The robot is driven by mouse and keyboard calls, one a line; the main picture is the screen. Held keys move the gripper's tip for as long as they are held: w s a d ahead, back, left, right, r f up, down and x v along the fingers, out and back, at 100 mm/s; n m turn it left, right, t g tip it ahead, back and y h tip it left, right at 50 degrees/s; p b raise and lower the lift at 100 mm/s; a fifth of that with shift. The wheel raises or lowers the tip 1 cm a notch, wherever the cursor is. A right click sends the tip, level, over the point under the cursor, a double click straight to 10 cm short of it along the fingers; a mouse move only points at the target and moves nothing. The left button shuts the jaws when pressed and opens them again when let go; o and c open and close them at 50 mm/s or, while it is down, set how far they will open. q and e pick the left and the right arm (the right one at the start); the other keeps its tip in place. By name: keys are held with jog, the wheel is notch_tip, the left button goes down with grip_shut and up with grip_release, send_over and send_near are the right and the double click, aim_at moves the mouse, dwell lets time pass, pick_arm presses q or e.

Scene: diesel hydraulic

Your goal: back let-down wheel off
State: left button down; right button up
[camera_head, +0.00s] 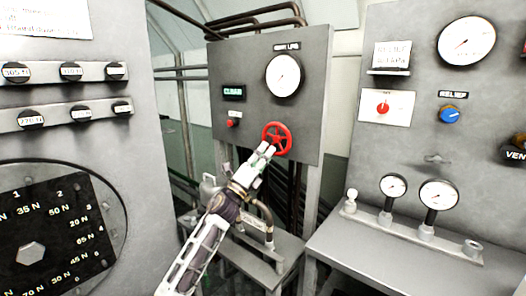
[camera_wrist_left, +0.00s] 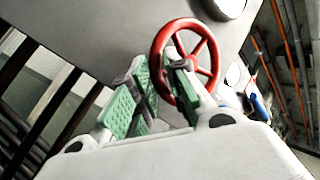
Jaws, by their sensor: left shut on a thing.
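The red let-down wheel (camera_head: 277,138) is a spoked handwheel on the grey panel (camera_head: 225,75) in the middle of the head view. My left gripper (camera_head: 268,150) reaches up to its lower left side and is shut on the wheel. In the left wrist view the wheel (camera_wrist_left: 186,62) stands tilted at the fingers, with its rim by the green finger pads (camera_wrist_left: 160,95). The exact contact of the pads on the rim is partly hidden. My right gripper is in neither view.
A gauge (camera_head: 284,75), a small display (camera_head: 233,93) and a red button (camera_head: 231,123) sit on the same panel. Pipework and a metal bench (camera_head: 290,245) stand below. A right panel carries a blue relief knob (camera_head: 449,115) and gauges. A left panel holds several black knobs.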

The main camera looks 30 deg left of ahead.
pick_arm(q)
jog(key=d+n+y, duration=0.1)
jog(key=n+y, duration=0.1)
jog(key=n, duration=0.1)
jog(key=f+n+y, duration=0.1)
jog(key=n+y, duration=0.2)
jog(key=d+n+y+p, duration=0.1)
jog(key=n+y, duration=0.1)
jog(key=n, duration=0.1)
jog(key=shift+d+f+n+y, duration=0.2)
jog(key=shift+d+n+y, duration=0.1)
jog(key=shift+y, duration=0.1)
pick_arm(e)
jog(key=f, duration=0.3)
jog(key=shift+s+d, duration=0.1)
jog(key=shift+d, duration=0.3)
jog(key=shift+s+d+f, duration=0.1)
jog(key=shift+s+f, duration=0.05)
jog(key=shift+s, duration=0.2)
pick_arm(q)
jog(key=c, duration=1.5)
grip_release()
jog(key=shift+o, duration=0.3)
jog(key=shift+r, duration=0.1)
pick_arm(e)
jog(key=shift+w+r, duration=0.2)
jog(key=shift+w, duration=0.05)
